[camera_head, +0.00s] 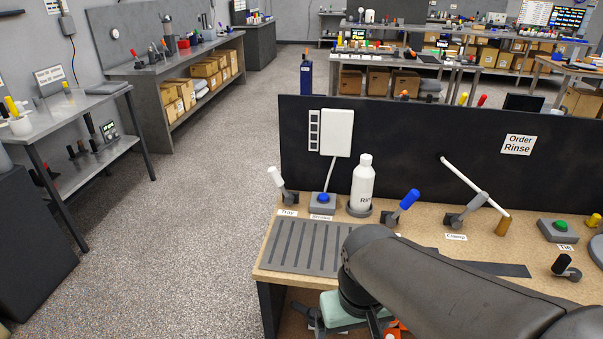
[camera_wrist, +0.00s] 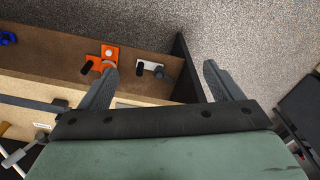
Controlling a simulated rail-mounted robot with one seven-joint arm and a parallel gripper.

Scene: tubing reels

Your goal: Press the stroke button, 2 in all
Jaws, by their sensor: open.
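The stroke button is a blue push button (camera_head: 323,199) on a small grey box at the back left of the bench in the head view. A small label, seemingly "Stroke", lies in front of it. My gripper (camera_wrist: 160,78) is open, with nothing between its fingers in the wrist view. In the head view my gripper is at the bench's front left edge, low and mostly hidden by my arm. It is well apart from the blue button, on the near side of it. The button is not seen in the wrist view.
A white bottle (camera_head: 363,185) stands just right of the button, and a white-handled lever (camera_head: 278,181) just left. A blue-handled lever (camera_head: 406,203) is further right. A slotted grey mat (camera_head: 300,246) lies in front. An orange fixture (camera_wrist: 104,58) is on the lower shelf.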

